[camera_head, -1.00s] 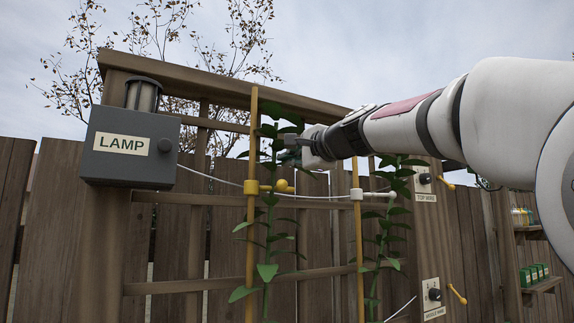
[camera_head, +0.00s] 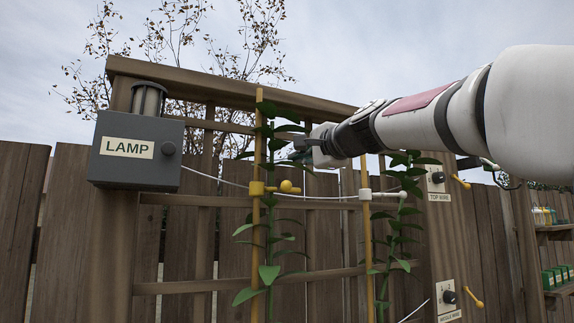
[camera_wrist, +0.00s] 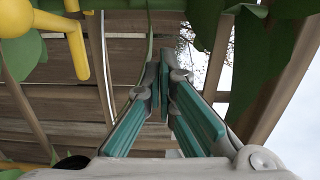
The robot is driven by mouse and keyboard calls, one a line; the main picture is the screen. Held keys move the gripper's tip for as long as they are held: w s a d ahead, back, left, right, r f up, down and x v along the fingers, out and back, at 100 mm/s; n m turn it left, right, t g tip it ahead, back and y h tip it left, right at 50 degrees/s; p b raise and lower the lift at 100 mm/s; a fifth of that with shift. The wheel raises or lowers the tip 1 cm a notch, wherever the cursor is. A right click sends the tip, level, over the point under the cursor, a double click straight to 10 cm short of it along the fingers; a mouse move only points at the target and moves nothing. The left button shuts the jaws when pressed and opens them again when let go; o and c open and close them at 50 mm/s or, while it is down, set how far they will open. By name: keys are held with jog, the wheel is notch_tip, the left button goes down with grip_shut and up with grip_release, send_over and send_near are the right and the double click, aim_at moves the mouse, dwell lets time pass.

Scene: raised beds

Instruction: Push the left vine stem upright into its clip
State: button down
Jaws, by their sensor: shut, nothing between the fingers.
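The left vine stem (camera_head: 270,215) stands nearly upright just right of a yellow stake (camera_head: 256,225), with leaves along it. Its yellow clip (camera_head: 257,188) sits on the stake at the wire, with a round-ended yellow piece (camera_head: 287,186) to the right. I cannot tell whether the stem is inside the clip. My gripper (camera_head: 292,153) is above and right of the clip, close to the upper leaves, which partly hide its fingertips. In the wrist view its teal fingers (camera_wrist: 165,72) are together and empty. A thin green stem (camera_wrist: 149,35) shows beyond them; contact is unclear.
A grey lamp box (camera_head: 136,150) is at the left on the wooden frame (camera_head: 225,89). A white wire crosses to a second stake with a white clip (camera_head: 365,194) and a right vine (camera_head: 397,235). Switch panels (camera_head: 437,181) are further right.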

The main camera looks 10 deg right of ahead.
jog(key=d+b+v, duration=0.1)
jog(key=b+v, duration=0.2)
jog(key=v, duration=0.7)
jog(key=s+d+f+n+g+h, duration=0.1)
jog(key=s+f, duration=0.7)
jog(key=f, duration=0.8)
jog(key=s+d+f+n+g+h, duration=0.1)
jog(key=s+f+n+g+h, duration=0.2)
jog(key=f, duration=1.3)
jog(key=s+d+f+n+g+h, duration=0.1)
jog(key=s+f+n+g, duration=0.6)
jog(key=s+f, duration=0.7)
jog(key=shift+d+f+n+h, duration=0.35)
jog(key=shift+f+n+h, duration=0.45)
jog(key=shift+n, duration=0.4)
